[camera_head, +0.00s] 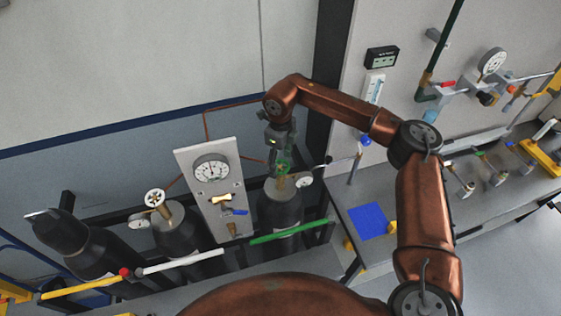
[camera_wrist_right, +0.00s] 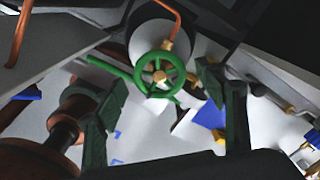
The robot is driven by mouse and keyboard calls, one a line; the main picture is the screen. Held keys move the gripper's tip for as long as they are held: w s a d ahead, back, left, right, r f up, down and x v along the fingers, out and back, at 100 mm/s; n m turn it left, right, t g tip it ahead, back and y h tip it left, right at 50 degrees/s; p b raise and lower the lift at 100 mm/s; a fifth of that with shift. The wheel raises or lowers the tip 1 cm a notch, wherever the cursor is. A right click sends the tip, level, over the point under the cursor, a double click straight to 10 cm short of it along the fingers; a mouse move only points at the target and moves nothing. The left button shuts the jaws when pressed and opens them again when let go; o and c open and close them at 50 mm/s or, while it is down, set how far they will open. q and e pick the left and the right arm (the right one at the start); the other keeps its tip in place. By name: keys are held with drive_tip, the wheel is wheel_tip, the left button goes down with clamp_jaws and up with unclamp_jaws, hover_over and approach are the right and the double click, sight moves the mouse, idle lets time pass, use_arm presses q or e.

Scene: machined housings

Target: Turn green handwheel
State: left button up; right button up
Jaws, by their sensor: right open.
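The green handwheel (camera_wrist_right: 159,77) has a round green rim, spokes and a brass-coloured hub. It sits on a dark gas cylinder (camera_head: 281,208) standing upright in a rack. In the head view the handwheel (camera_head: 284,166) is small and partly covered by my right gripper (camera_head: 281,152), which reaches down over it. In the wrist view the right gripper (camera_wrist_right: 160,103) is open, with one dark green finger to either side of the wheel. The fingers appear apart from the rim, and nothing is between them except the view of the wheel. My left gripper is not in view.
A panel with a gauge (camera_head: 211,169) stands left of the green wheel's cylinder. A white handwheel (camera_head: 154,198) tops another cylinder further left. A green bar (camera_head: 290,231) crosses in front of the cylinder. A blue mat (camera_head: 368,221) lies on the bench to the right.

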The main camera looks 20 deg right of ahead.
sight(281, 166)
wheel_tip(281, 166, up, 12)
idle(0.6)
idle(0.4)
